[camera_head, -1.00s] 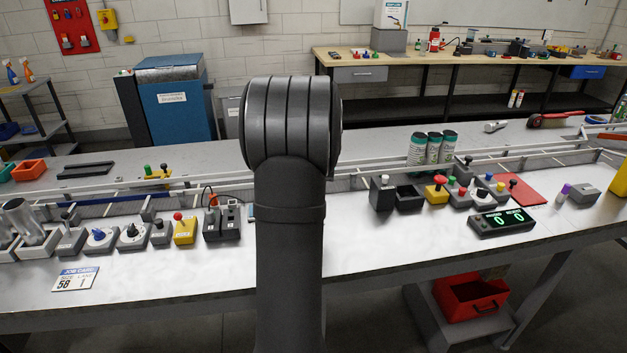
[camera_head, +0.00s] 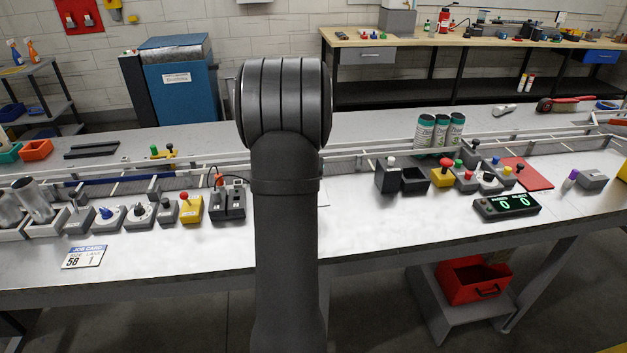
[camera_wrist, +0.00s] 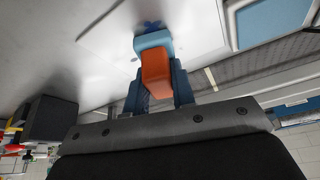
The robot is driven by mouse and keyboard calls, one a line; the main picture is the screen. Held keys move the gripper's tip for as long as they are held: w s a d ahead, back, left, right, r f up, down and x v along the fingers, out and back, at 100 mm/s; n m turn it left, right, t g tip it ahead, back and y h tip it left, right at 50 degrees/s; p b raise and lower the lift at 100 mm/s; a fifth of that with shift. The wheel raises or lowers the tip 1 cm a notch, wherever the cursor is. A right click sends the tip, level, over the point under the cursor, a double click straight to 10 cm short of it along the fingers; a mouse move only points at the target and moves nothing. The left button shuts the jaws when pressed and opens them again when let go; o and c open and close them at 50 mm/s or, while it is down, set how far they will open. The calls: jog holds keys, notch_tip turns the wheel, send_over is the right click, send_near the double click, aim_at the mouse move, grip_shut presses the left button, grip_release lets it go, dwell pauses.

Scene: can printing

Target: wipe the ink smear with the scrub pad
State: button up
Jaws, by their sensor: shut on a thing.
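The scrub pad has an orange handle block (camera_wrist: 156,75) and a light blue pad end (camera_wrist: 153,41). My gripper (camera_wrist: 158,88) is shut on the orange block in the wrist view, with a dark blue finger on each side. A dark blue ink smear (camera_wrist: 149,25) shows on a pale panel just beyond the pad end, and the pad hides part of it. I cannot tell whether the pad touches the surface. In the head view my own arm blocks the gripper, the pad and the smear.
A conveyor rail runs along the bench. Control boxes, including a yellow one with a red button (camera_head: 191,208), stand left of my arm. A black bin (camera_head: 414,181), counter display (camera_head: 507,207) and several cans (camera_head: 440,131) are right. The bench front (camera_head: 400,232) is mostly clear.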

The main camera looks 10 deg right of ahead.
jog(key=shift+a, duration=1.25)
jog(key=shift+d, duration=3.45)
jog(key=shift+s+d, duration=0.15)
jog(key=shift+s, duration=0.05)
jog(key=shift+s+a, duration=0.2)
jog(key=shift+a, duration=0.45)
jog(key=shift+s+a, duration=0.15)
jog(key=shift+a, duration=2.75)
jog(key=shift+d, duration=3.3)
jog(key=shift+d+r, duration=0.1)
jog(key=shift+d, duration=0.15)
notch_tip(320, 180, up, 8)
